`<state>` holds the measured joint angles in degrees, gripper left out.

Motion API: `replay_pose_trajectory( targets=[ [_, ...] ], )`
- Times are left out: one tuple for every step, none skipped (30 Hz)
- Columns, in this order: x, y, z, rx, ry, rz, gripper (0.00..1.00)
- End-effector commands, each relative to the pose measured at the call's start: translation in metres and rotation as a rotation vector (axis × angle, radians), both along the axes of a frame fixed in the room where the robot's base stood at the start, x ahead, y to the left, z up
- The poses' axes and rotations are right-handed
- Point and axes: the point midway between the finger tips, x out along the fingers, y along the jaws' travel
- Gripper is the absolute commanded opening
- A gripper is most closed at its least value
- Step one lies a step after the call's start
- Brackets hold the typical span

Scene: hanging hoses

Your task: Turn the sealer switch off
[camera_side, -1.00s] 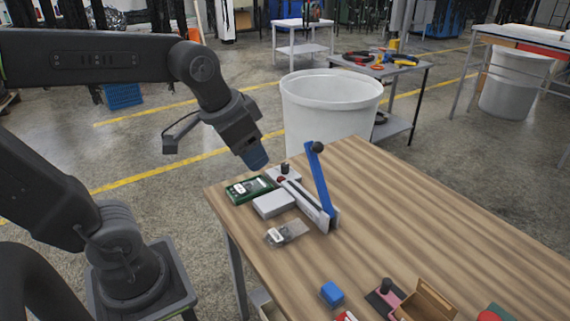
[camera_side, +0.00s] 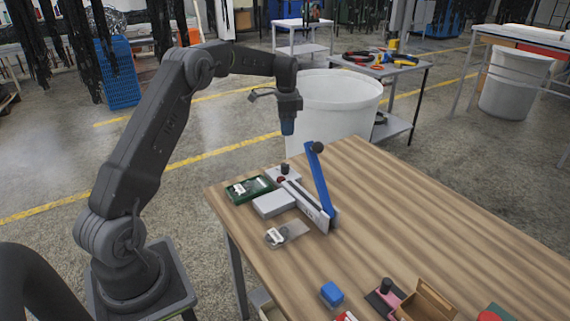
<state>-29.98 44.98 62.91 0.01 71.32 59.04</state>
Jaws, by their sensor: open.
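The sealer (camera_side: 306,201) stands near the table's back left corner, a long white body with its blue lever arm (camera_side: 318,182) raised, topped by a dark knob. A grey box (camera_side: 273,204) adjoins it on the left. At its back end is a grey plate with a dark knob and a small red part (camera_side: 281,180); I cannot tell which part is the switch or its setting. My gripper (camera_side: 287,127) points down, open and empty, above and behind the sealer's back end, apart from it. Its fingers are small in this view.
A green device or box (camera_side: 249,188) lies left of the sealer. A small clear bag with a white label (camera_side: 276,236) lies in front. A blue block (camera_side: 332,294), a pink and black item (camera_side: 384,296) and a cardboard box (camera_side: 427,301) lie near the front.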

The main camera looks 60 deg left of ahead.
Motion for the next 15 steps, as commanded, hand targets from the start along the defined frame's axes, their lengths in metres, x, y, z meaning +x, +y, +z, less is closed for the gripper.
replay_pose_trajectory(
  targets=[
    [0.001,0.006,-0.007,-0.003,0.006,-0.007,0.57],
    [0.002,0.008,-0.010,-0.005,0.009,-0.011,0.57],
    [0.002,0.010,-0.013,-0.007,0.011,-0.014,0.57],
    [0.002,0.012,-0.014,-0.007,0.012,-0.016,0.57],
    [0.002,0.012,-0.016,-0.008,0.013,-0.017,0.57],
    [0.002,0.012,-0.019,-0.008,0.014,-0.018,0.57],
    [0.002,0.012,-0.022,-0.009,0.015,-0.018,0.57],
    [0.002,0.012,-0.025,-0.009,0.016,-0.018,0.57],
    [0.002,0.012,-0.031,-0.009,0.015,-0.018,0.57],
    [0.002,0.012,-0.036,-0.009,0.016,-0.018,0.57],
    [0.002,0.011,-0.041,-0.010,0.016,-0.018,0.57],
    [0.002,0.011,-0.049,-0.009,0.016,-0.018,0.57],
    [0.002,0.011,-0.055,-0.010,0.017,-0.018,0.57],
    [0.002,0.011,-0.061,-0.009,0.016,-0.018,0.57],
    [0.001,0.011,-0.070,-0.010,0.017,-0.018,0.57]
  ],
)
